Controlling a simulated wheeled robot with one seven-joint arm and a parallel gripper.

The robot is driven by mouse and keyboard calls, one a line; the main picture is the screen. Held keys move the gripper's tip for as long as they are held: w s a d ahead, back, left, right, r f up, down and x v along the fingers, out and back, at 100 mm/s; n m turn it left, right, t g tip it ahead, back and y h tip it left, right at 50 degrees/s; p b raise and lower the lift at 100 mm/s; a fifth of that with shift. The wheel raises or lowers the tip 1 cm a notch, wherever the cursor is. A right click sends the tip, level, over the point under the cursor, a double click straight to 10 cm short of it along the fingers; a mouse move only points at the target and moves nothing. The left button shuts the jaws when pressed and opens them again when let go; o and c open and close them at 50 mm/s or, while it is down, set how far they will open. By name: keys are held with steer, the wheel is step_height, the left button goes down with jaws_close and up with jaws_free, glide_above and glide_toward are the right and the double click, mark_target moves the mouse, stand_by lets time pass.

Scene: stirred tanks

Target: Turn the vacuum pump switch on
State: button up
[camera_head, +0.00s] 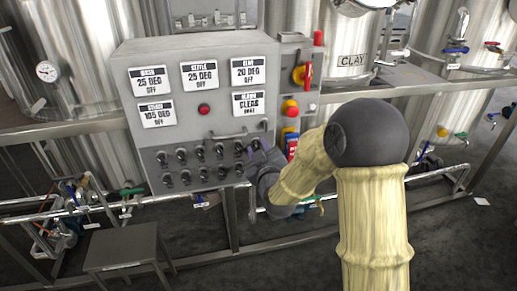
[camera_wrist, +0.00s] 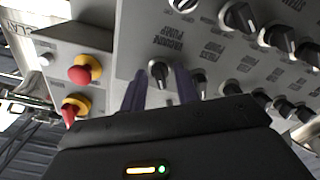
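The grey control panel (camera_head: 205,130) carries rows of black rotary switches on its lower part. My gripper (camera_wrist: 160,88) is open, with one dark finger on each side of this knob and small gaps showing. In the head view, my gripper (camera_head: 254,152) is at the right end of the switch rows, and my arm's wrist hides part of that area.
Other switch knobs (camera_wrist: 240,17) lie close by to the right. A side box with red-and-yellow buttons (camera_wrist: 84,70) stands next to the panel; it shows a red rotary handle (camera_head: 303,75) in the head view. A small table (camera_head: 124,247) stands at lower left. Steel tanks stand behind.

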jaws_close()
steer(key=shift+m+b, duration=0.3)
steer(key=shift+b, duration=0.05)
steer(key=m+b, duration=0.4)
steer(key=m, duration=0.1)
steer(key=shift+f, duration=0.15)
steer(key=m+b, duration=0.2)
steer(key=m, duration=0.2)
steer(key=shift+m+b, duration=0.7)
steer(key=shift+m, duration=0.5)
